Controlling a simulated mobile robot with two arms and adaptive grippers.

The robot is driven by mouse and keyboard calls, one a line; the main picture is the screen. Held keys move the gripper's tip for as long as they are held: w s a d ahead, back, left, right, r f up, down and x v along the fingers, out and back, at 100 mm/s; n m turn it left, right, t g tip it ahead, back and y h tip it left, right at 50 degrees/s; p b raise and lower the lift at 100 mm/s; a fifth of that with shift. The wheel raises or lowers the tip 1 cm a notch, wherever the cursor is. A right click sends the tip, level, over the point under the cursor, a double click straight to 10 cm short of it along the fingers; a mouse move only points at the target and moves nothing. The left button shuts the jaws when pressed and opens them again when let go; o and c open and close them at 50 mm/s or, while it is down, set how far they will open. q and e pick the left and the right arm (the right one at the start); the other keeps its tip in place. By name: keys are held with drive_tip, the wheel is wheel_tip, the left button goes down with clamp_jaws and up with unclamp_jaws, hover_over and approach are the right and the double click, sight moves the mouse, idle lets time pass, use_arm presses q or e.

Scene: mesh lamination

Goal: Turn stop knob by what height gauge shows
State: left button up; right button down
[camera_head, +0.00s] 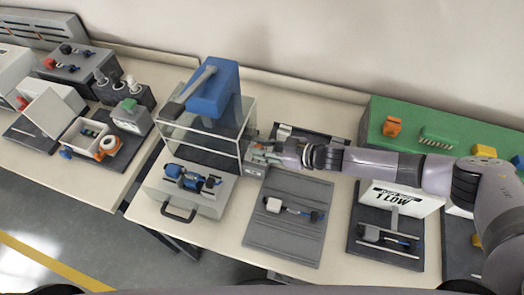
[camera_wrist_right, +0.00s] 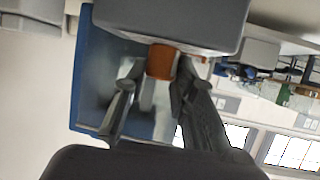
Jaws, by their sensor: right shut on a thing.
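A blue press (camera_head: 213,95) with a grey lever and a clear guard stands at the middle of the table. My right gripper (camera_head: 258,157) reaches in from the right to the press's right side. In the right wrist view, my right gripper's fingers (camera_wrist_right: 153,95) are shut on an orange-brown knob (camera_wrist_right: 160,62) under a grey block; I take it for the stop knob.
A small assembly (camera_head: 192,178) sits on the press's drawer-like base. A grey ribbed mat (camera_head: 286,238) holds another small part. A green box (camera_head: 410,120) stands behind my right arm. A side table on the left holds bins and devices.

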drive_tip(key=shift+w+d+f+n+g+y+b, duration=0.15)
drive_tip(key=shift+n+g+y+b, duration=0.1)
drive_tip(key=shift+n+g+b, duration=0.4)
drive_tip(key=shift+w+a+r+n+g+y+b, duration=0.1)
drive_tip(key=shift+n+g+y+b, duration=0.15)
drive_tip(key=shift+n+g+b, duration=0.35)
drive_tip(key=shift+n+g, duration=0.35)
drive_tip(key=shift+g, duration=0.3)
drive_tip(key=c, duration=1.6)
unclamp_jaws()
